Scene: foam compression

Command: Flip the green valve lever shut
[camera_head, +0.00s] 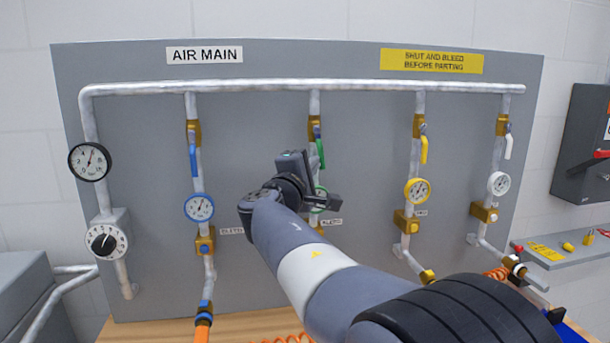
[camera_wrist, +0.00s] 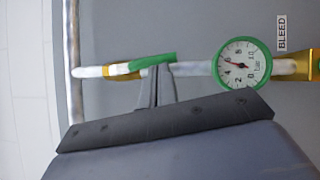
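The green valve lever (camera_head: 320,152) hangs down along the middle drop pipe, just below its brass valve (camera_head: 314,127). In the wrist view the scene is turned sideways, and the green lever (camera_wrist: 153,61) lies nearly along the pipe with a slight tilt. My gripper (camera_head: 310,178) is in front of the middle pipe, close to the lever's lower end. In the wrist view its fingers (camera_wrist: 158,82) are together, with the tips at the lever's edge. I cannot tell whether they touch it. The green-rimmed gauge (camera_wrist: 243,64) is partly hidden by my gripper in the head view.
A blue lever (camera_head: 193,161) hangs to the left, a yellow lever (camera_head: 424,149) and a white lever (camera_head: 508,146) to the right. Gauges sit below them. A shelf (camera_head: 575,252) with small items and a dark box (camera_head: 582,145) stand at the right.

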